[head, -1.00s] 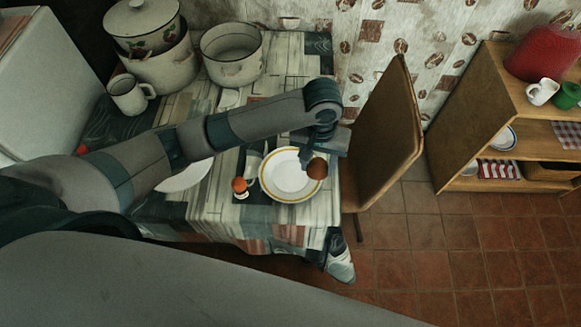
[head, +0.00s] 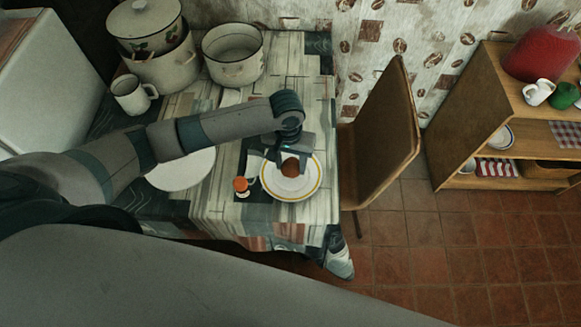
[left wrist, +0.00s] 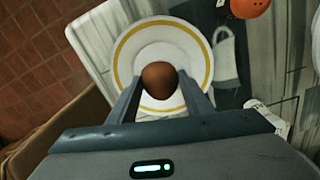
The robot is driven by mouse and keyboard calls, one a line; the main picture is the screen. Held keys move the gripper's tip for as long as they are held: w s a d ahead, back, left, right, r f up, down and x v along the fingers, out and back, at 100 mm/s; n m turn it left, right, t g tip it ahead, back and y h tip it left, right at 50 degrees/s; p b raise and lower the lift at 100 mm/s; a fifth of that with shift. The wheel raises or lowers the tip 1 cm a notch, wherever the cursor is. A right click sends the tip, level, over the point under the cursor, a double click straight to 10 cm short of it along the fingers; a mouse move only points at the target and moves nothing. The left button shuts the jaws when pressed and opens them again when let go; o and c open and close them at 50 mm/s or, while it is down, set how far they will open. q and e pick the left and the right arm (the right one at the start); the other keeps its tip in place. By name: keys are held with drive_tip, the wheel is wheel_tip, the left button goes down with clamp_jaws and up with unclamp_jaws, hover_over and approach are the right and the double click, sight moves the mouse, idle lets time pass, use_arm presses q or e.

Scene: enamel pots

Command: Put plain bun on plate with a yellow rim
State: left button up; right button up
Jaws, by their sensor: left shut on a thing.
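A brown plain bun (head: 290,167) is between the fingers of my left gripper (head: 292,160), which is shut on it. The bun also shows in the left wrist view (left wrist: 160,78), between the fingertips. The white plate with a yellow rim (head: 313,189) lies on the table, and the bun is over its middle. The plate shows around the bun in the left wrist view (left wrist: 124,58). I cannot tell whether the bun touches the plate. My right gripper is not in view.
An orange-topped item (head: 241,186) stands just left of the plate. A plain white plate (head: 181,172) lies further left, partly under my arm. Pots (head: 232,60) and a white mug (head: 132,97) stand at the back. A chair (head: 385,135) stands close on the right.

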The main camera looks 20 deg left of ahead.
sight(290, 164)
use_arm(q)
wheel_tip(290, 164, down, 3)
drive_tip(key=shift+r+p, duration=0.1)
drive_tip(key=shift+p, duration=0.3)
drive_tip(key=shift+f, duration=0.25)
drive_tip(key=o, duration=0.7)
drive_tip(key=shift+o, duration=0.5)
drive_tip(key=shift+r, duration=0.1)
drive_tip(key=r, duration=0.4)
drive_tip(key=r+b, duration=0.1)
drive_tip(key=r, duration=0.3)
drive_tip(key=r+b, duration=0.1)
drive_tip(key=r, duration=0.3)
drive_tip(key=shift+a, duration=0.25)
